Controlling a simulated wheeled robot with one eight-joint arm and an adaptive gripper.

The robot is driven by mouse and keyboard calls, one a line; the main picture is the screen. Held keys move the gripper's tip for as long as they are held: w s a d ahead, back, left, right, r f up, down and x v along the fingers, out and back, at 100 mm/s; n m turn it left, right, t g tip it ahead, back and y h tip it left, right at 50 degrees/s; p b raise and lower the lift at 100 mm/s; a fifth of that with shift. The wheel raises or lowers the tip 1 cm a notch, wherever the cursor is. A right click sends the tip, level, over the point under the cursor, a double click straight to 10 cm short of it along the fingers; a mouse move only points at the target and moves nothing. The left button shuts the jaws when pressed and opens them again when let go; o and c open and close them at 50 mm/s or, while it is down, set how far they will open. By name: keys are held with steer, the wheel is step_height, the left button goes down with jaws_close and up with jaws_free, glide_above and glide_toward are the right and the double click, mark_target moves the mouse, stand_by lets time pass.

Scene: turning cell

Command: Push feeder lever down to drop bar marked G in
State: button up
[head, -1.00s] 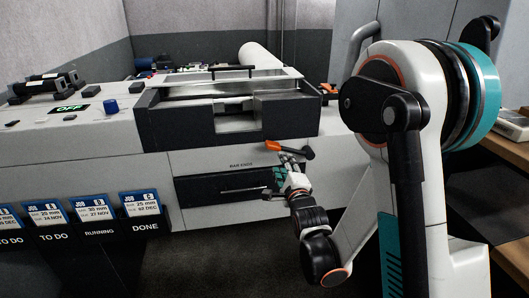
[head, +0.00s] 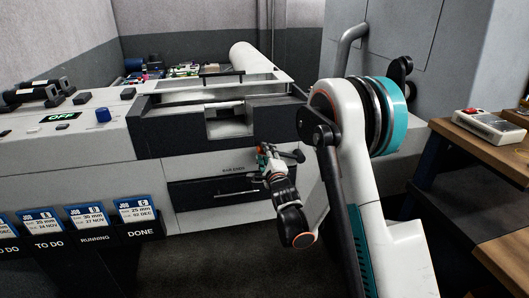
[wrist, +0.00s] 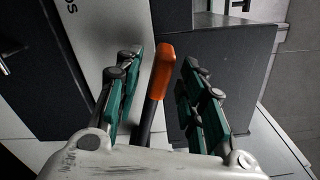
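The feeder lever (head: 298,156) sticks out from the machine's front, above the drawer labelled "BAR ENDS". Its orange handle (wrist: 162,70) lies between my gripper's two fingers in the wrist view, with a gap showing on both sides. My gripper (head: 265,153) is open around the handle and hides most of it in the head view. In the wrist view my gripper (wrist: 165,88) has its green-padded fingers spread. I cannot make out any bar marked G.
The bar-ends drawer (head: 205,192) sits just below my gripper. Job cards (head: 137,210) stand in holders along the machine's front at left. A wooden bench with a grey box (head: 489,127) is at right. The display (head: 62,116) reads OFF.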

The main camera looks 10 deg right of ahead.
steer(key=shift+w, duration=1.25)
